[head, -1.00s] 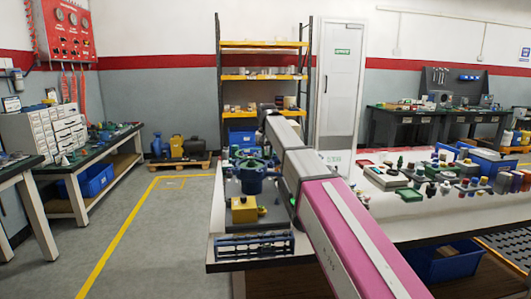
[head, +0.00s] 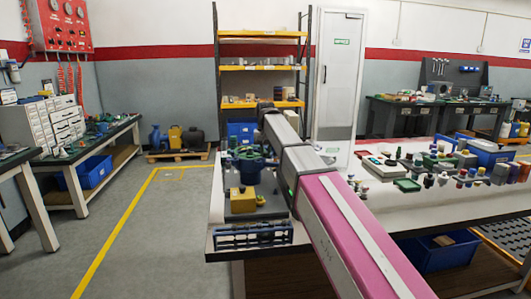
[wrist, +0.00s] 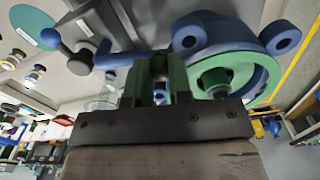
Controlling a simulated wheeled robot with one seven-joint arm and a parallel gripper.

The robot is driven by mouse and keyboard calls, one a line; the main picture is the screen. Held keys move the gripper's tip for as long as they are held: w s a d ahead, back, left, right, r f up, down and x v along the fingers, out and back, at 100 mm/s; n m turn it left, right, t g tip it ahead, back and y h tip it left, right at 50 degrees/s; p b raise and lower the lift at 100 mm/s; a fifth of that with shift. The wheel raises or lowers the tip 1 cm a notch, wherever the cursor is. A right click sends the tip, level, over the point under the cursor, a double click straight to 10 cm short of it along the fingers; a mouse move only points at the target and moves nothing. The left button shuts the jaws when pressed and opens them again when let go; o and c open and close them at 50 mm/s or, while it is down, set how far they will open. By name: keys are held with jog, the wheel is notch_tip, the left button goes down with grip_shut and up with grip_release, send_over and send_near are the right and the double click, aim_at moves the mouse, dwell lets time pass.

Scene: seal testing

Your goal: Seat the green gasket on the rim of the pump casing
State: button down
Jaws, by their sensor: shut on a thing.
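The blue pump casing (head: 250,172) stands on the near left end of the workbench, behind a yellow block. In the wrist view the casing (wrist: 255,65) fills the right side, with round lugs and a central opening. Green also shows around the casing's opening. I cannot tell whether the gasket touches the rim. In the head view my arm and the casing hide the gripper's fingertips.
The yellow block (head: 243,201) and a blue rack (head: 252,236) stand in front of the casing. Many small coloured parts (head: 455,165) crowd the bench to the right. Bare white bench top (head: 395,215) lies between them and my arm. A shelf unit (head: 262,68) stands behind.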

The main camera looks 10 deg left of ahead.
jog(key=shift+f, duration=0.7)
dwell(1.2)
jog(key=c, duration=1)
grip_release()
jog(key=shift+o, duration=0.2)
jog(key=shift+r, duration=4.5)
